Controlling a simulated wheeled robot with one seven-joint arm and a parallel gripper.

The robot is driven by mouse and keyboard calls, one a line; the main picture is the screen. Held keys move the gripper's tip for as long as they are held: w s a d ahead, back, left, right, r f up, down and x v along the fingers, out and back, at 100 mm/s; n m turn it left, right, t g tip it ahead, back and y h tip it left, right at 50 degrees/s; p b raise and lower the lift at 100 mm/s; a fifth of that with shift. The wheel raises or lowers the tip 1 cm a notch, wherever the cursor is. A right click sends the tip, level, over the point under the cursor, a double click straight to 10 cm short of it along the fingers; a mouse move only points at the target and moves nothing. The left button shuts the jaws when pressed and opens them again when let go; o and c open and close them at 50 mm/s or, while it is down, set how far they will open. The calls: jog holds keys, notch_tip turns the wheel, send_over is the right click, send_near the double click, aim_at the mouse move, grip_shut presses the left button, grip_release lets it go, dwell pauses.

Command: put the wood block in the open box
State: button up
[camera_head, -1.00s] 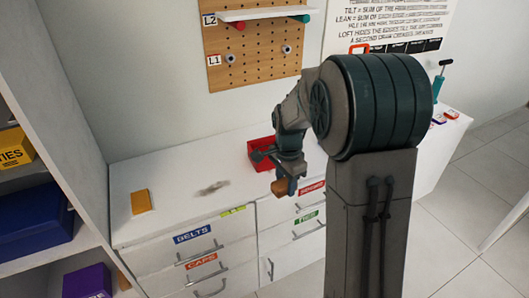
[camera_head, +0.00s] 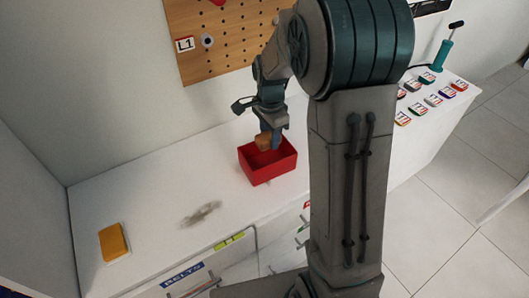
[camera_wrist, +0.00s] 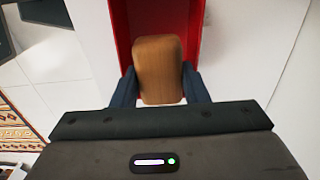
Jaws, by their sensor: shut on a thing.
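The wood block (camera_wrist: 159,70) is a rounded brown block held between the two fingers of my gripper (camera_wrist: 160,88) in the wrist view. In the head view the block (camera_head: 263,142) shows at the tip of my gripper (camera_head: 270,138), over the back left part of the open red box (camera_head: 270,174). In the wrist view the red box (camera_wrist: 122,22) lies behind and below the block. The box stands on the white cabinet top. The block's height above the box floor cannot be told.
A yellow-orange block (camera_head: 114,242) lies at the left of the white cabinet top (camera_head: 150,190), with a grey smudge-like patch (camera_head: 202,214) between it and the box. Several small coloured items (camera_head: 433,100) lie at the right. A pegboard (camera_head: 222,45) hangs behind.

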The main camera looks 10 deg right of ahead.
aim_at(269, 147)
notch_tip(269, 147, down, 5)
jog(key=shift+s+a+r, duration=0.1)
jog(key=shift+a, duration=0.05)
jog(key=shift+f, duration=2.2)
jog(key=shift+f, duration=0.15)
jog(key=o, duration=0.7)
